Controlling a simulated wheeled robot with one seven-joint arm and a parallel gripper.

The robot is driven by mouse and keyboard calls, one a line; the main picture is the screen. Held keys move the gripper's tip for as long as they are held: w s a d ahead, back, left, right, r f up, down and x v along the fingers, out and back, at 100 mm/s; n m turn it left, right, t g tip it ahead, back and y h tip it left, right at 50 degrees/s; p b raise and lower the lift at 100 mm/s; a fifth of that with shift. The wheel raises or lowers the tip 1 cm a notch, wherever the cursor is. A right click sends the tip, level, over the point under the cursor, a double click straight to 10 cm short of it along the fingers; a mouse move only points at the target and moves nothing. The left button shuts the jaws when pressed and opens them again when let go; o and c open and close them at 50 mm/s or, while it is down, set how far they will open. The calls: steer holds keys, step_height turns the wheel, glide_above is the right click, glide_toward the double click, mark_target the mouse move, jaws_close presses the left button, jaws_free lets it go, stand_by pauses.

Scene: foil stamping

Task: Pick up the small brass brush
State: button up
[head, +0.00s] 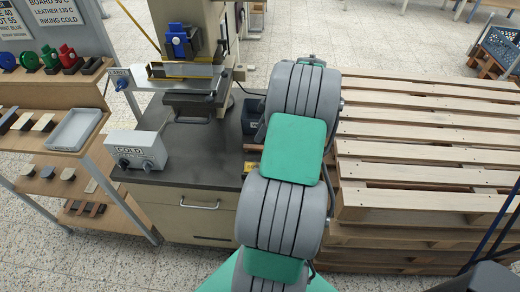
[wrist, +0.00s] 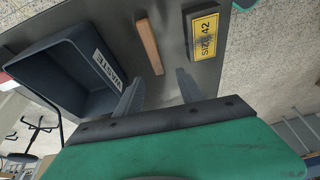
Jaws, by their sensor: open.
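A short wooden bar (wrist: 149,46), which looks like the brush's handle or back, lies on the dark worktop in the wrist view. No brass bristles can be made out. A brown strip of it (head: 253,148) shows beside my arm in the head view. My gripper (wrist: 160,76) is open, with its two fingers spread and nothing between them. The bar lies just beyond the fingertips, a little left of the middle of the gap. Whether they are level with it cannot be told. My arm hides the gripper in the head view.
A dark bin marked WASTE (wrist: 62,85) stands close left of the bar. A block with a yellow SIZE 42 label (wrist: 205,36) lies close right. The worktop (head: 205,150) carries a press and a grey COLD control box (head: 138,148). Stacked pallets (head: 430,160) stand right.

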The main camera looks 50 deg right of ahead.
mark_target(259, 149)
steer(key=shift+n, duration=0.3)
steer(key=d+f, duration=0.1)
steer(key=s+d+f, duration=0.1)
steer(key=shift+s+d+f, duration=0.25)
steer(key=shift+s+f, duration=0.05)
steer(key=shift+f, duration=0.05)
steer(key=x, duration=0.3)
steer(key=p+x, duration=0.1)
steer(key=x, duration=0.2)
steer(key=shift+w+a+f, duration=0.1)
steer(key=shift+a+f, duration=0.2)
jaws_close()
